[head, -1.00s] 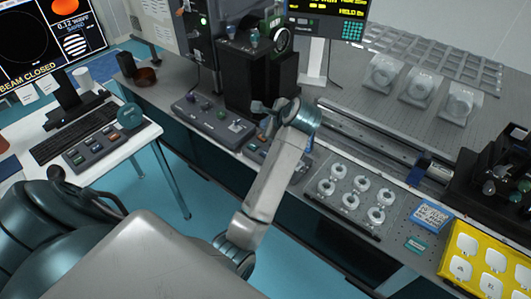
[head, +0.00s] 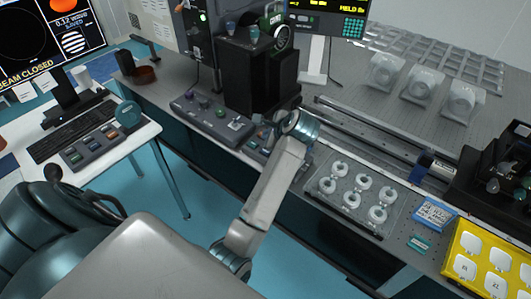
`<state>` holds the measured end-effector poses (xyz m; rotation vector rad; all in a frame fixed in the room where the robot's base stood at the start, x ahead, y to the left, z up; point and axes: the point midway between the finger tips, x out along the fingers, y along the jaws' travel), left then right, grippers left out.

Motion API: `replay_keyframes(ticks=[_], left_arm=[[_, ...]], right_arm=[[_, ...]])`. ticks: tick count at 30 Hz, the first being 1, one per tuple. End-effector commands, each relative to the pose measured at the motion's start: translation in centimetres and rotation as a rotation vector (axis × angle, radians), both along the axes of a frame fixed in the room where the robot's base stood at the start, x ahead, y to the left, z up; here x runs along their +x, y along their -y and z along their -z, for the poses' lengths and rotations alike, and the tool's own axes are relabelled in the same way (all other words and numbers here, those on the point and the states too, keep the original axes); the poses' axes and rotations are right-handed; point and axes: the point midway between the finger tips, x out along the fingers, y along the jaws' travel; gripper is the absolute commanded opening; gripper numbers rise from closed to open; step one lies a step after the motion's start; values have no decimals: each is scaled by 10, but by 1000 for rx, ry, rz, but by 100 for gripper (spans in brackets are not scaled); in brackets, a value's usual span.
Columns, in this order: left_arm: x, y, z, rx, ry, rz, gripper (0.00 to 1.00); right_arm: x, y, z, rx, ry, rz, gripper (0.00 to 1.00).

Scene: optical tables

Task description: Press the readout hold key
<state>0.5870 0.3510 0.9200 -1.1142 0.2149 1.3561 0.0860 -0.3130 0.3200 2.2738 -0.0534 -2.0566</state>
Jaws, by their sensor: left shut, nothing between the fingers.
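The readout (head: 318,8) is a dark display at the top with yellow text, partly cut off. My left gripper (head: 266,127) is shut and empty, in front of the black instrument housing and over a small key box (head: 256,150) at the bench's front edge. My wrist and gripper cover part of this box. I cannot tell which key is the hold key, or whether the fingertips touch one. My right gripper is not in view.
A grey control box (head: 213,120) with knobs is left of my gripper. A black housing (head: 250,75) stands behind it. A rail (head: 375,140) and a tray of white rings (head: 325,186) are to the right. A yellow case (head: 455,268) is at the lower right.

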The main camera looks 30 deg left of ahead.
Motion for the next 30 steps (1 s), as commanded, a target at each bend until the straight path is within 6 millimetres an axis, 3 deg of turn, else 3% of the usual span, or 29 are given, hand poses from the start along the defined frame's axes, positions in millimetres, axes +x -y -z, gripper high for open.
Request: replay_keyframes(ticks=[3, 8, 30], left_arm=[[0, 0, 24, 0, 1, -1, 0], [0, 0, 37, 0, 1, 0, 0], [0, 0, 37, 0, 1, 0, 0]], right_arm=[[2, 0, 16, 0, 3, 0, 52], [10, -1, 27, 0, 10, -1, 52], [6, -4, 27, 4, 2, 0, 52]])
